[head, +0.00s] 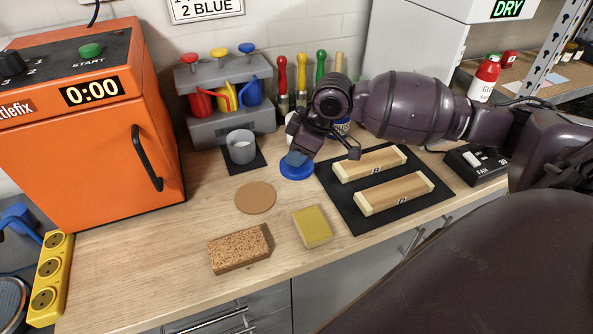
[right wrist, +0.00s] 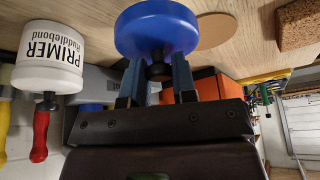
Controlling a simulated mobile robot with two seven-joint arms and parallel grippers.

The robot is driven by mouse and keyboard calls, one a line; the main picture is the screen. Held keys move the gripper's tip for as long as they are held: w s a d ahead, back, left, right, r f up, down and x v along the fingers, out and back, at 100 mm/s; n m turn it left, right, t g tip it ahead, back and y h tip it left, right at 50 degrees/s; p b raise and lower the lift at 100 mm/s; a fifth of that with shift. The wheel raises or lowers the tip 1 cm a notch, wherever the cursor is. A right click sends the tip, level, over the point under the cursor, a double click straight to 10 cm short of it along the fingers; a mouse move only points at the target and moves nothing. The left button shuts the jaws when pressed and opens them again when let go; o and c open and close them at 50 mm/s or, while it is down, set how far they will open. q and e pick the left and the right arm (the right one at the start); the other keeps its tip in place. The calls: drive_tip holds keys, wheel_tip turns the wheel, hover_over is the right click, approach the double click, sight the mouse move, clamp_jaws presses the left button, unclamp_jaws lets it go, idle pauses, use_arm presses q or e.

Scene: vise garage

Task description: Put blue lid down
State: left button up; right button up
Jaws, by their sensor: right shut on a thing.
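The blue lid (head: 297,171) is a round disc low over the wooden counter, just left of the black mat. In the right wrist view the lid (right wrist: 157,28) shows with a dark knob (right wrist: 159,71). My right gripper (head: 298,158) is above the lid, and its two fingers (right wrist: 157,80) are shut on the knob. I cannot tell whether the lid touches the counter. My left gripper is not in view.
A white primer pot (right wrist: 48,57) stands close behind the gripper. A cork disc (head: 255,197), a yellow sponge (head: 312,227) and a cork block (head: 238,250) lie in front. A grey cup (head: 241,147) is left. Two wooden bars lie on the black mat (head: 352,213).

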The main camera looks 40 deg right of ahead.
sight(297, 182)
wheel_tip(297, 182, down, 6)
drive_tip(key=shift+r+b, duration=0.15)
drive_tip(key=shift+b, duration=0.35)
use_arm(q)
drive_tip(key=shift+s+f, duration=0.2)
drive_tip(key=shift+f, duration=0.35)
use_arm(e)
drive_tip(key=o, duration=0.9)
use_arm(q)
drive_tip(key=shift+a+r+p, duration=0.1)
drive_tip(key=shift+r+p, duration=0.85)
drive_tip(key=shift+p, duration=0.25)
use_arm(e)
drive_tip(key=v, duration=1.2)
